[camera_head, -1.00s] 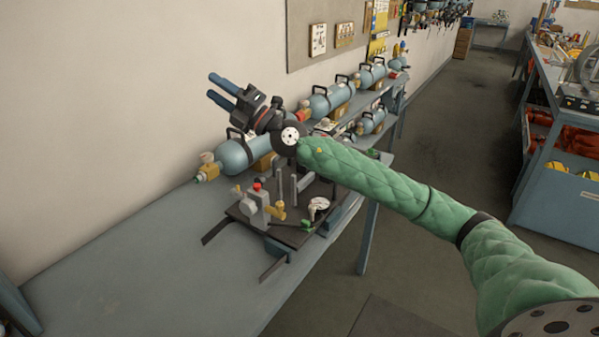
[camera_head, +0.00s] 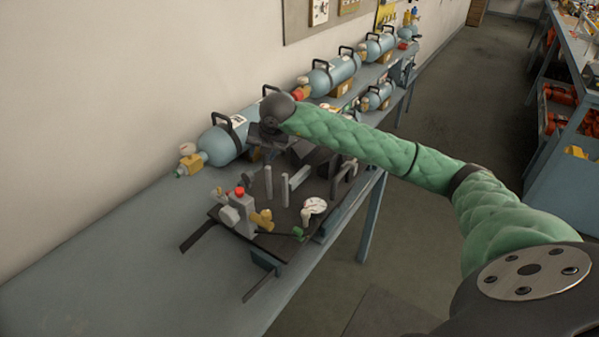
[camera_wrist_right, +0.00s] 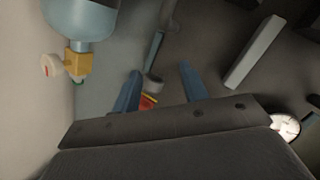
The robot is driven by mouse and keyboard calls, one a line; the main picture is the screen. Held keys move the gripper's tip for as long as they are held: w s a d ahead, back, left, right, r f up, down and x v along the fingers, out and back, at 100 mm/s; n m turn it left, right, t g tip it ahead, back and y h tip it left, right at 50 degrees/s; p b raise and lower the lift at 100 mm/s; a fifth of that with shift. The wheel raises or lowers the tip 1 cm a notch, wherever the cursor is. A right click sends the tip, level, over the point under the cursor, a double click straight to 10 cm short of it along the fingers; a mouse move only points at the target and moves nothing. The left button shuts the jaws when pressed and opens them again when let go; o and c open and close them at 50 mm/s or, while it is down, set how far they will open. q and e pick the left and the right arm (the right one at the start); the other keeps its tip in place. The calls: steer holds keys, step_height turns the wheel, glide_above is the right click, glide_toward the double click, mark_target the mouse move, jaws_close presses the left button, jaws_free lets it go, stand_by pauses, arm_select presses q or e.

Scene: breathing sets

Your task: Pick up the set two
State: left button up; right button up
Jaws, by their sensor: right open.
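Several light-blue breathing cylinders with black handles lie along the wall side of the bench; which one is set two cannot be told. The nearest cylinder (camera_head: 220,146) has a yellow and white valve at its left end and also shows at the upper left of the right wrist view (camera_wrist_right: 85,18). A second cylinder (camera_head: 332,72) and a third (camera_head: 377,47) lie farther back. My right gripper (camera_wrist_right: 158,88) is open with nothing between its blue fingers. It points down beside the nearest cylinder, over the dark fixture board. In the head view its fingers are hard to make out. My left gripper is out of view.
The dark fixture board (camera_head: 268,246) holds upright grey posts, a valve block (camera_head: 240,212) and a white gauge (camera_head: 315,206). A smaller cylinder (camera_head: 378,97) lies right of the row. The bench front left (camera_head: 110,285) is clear. Another bench stands far right.

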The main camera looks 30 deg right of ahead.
mark_target(302, 172)
steer(key=s+d+m+g+h, duration=0.1)
steer(key=s+d+m, duration=0.1)
steer(key=s+d+m+g+h, duration=0.1)
steer(key=d+m+h, duration=0.1)
steer(key=d, duration=0.1)
steer(key=s+d+m+g+h, duration=0.1)
steer(key=s+d, duration=0.1)
steer(key=shift+s+d+f+m+g+h, duration=0.15)
steer(key=shift+s+d+m+g+h, duration=0.15)
steer(key=shift+s+m+h, duration=0.1)
steer(key=shift+d+f+m, duration=0.1)
steer(key=shift+m, duration=0.2)
steer(key=shift+w+f, duration=0.1)
steer(key=shift+f, duration=0.15)
steer(key=shift+b+x, duration=0.4)
steer(key=shift+x, duration=0.7)
steer(key=x, duration=0.4)
steer(key=shift+s+f, duration=0.3)
steer(key=shift+w+d+f, duration=0.1)
steer(key=shift+w+f, duration=0.05)
steer(key=shift+f, duration=0.2)
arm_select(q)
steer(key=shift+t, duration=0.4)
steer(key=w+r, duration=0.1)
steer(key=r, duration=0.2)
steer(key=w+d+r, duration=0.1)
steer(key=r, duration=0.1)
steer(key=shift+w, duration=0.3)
arm_select(e)
jaws_close()
